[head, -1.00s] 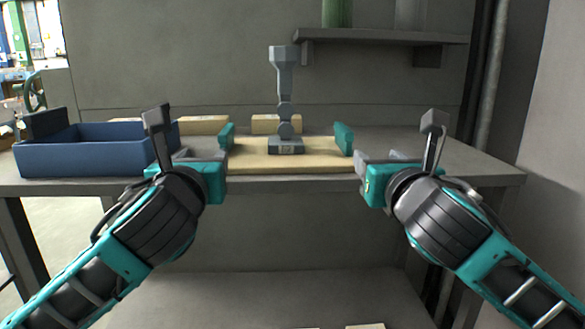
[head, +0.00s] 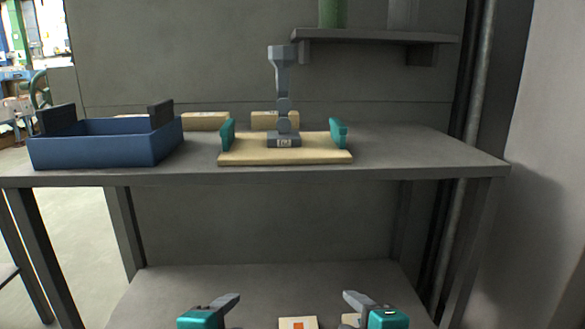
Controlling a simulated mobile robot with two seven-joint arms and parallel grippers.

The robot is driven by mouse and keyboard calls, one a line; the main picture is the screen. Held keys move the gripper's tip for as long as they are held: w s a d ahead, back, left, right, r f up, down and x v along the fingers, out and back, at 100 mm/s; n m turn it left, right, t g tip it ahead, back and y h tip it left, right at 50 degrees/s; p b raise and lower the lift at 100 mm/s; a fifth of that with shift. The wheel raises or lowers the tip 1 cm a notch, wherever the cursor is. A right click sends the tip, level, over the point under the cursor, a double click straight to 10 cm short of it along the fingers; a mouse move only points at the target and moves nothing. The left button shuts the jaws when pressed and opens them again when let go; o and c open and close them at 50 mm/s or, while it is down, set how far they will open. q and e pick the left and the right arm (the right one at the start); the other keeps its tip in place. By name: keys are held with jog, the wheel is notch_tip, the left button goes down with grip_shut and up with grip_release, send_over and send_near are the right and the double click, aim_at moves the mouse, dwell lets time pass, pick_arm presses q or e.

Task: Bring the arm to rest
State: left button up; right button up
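My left gripper (head: 232,301) is low at the bottom of the head view, in front of the lower shelf and below the tabletop. Its grey fingers point in toward the middle. My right gripper (head: 352,299) mirrors it on the right side. Both are apart from the things on the table. Seen from this angle, the gap between the fingers of either gripper cannot be made out. Most of both arms is out of the picture. A grey jointed stand (head: 283,88) rises upright from the wooden board (head: 240,158) on the table, between two teal end pieces.
A blue bin (head: 90,150) with dark end plates stands at the table's left. Wooden blocks (head: 205,121) lie behind. The tabletop (head: 420,150) is clear on the right. A pale block with an orange mark (head: 298,323) shows at the bottom middle. A wall shelf (head: 380,37) hangs above.

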pick_arm(q)
jog(key=s+a+f+n+g, duration=0.2)
jog(key=s+a+f+n, duration=0.1)
jog(key=s+f+n, duration=1.15)
pick_arm(e)
jog(key=s+d+f+m+g, duration=0.1)
jog(key=s+d+f+m, duration=0.1)
jog(key=s+f+m, duration=0.55)
jog(key=s+d+f+m+g, duration=0.1)
jog(key=s+d+f+m, duration=0.1)
jog(key=s+f+m, duration=0.55)
pick_arm(q)
jog(key=s+a+r+n+y+p, duration=0.1)
jog(key=a+r+p, duration=0.3)
jog(key=r+p, duration=0.9)
jog(key=s+p, duration=0.1)
jog(key=p, duration=0.5)
jog(key=shift+r+y, duration=0.15)
jog(key=shift+y, duration=0.15)
pick_arm(e)
jog(key=s+d+r+m+h, duration=0.1)
jog(key=d+r+h, duration=0.1)
jog(key=r, duration=1.1)
jog(key=shift+s+d, duration=0.3)
jog(key=shift+d, duration=0.45)
pick_arm(q)
jog(key=shift+n, duration=0.25)
